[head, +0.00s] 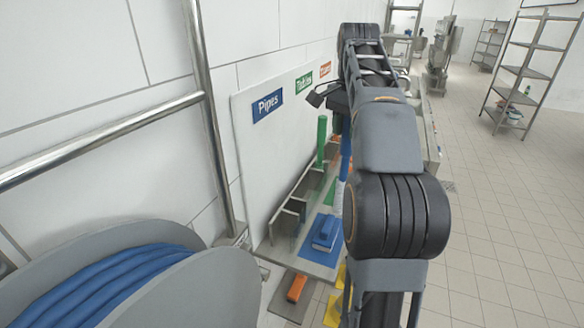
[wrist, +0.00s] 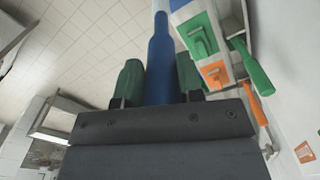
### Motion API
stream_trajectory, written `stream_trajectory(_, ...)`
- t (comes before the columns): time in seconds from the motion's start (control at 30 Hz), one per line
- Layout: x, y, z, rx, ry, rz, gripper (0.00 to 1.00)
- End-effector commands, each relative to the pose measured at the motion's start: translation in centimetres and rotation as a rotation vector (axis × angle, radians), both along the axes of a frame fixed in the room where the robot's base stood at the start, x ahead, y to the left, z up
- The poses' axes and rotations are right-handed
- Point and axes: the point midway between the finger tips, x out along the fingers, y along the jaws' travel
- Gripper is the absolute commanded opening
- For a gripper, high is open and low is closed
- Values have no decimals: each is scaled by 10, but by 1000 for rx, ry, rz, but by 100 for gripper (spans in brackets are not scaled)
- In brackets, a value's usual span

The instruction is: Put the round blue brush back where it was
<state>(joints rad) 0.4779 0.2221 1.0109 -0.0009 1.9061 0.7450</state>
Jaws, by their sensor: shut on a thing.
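The round blue brush has a long blue handle (wrist: 161,62) that stands between my jaws in the wrist view. My gripper (wrist: 160,82) is shut on this handle, one dark green finger on each side. In the head view the blue handle (head: 345,160) hangs roughly upright just left of my arm, with a pale part below it (head: 339,194). My arm hides much of the brush and the gripper there. The brush is in front of a white wall board with a "Pipes" label (head: 267,106) and a grey shelf with upright dividers (head: 292,207) at its foot.
A flat blue brush (head: 326,232) lies on a blue patch at the shelf's near end. A green handle (head: 321,140) stands farther back. An orange-handled tool (head: 297,287) lies lower down. A hose reel (head: 130,285) fills the lower left. Open tiled floor (head: 510,220) lies right.

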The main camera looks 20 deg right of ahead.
Motion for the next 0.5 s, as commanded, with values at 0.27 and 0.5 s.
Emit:
stream_trajectory(0.27,58,54,3,1,3,7,11)
stream_trajectory(0.5,96,88,3,1,3,6,11)
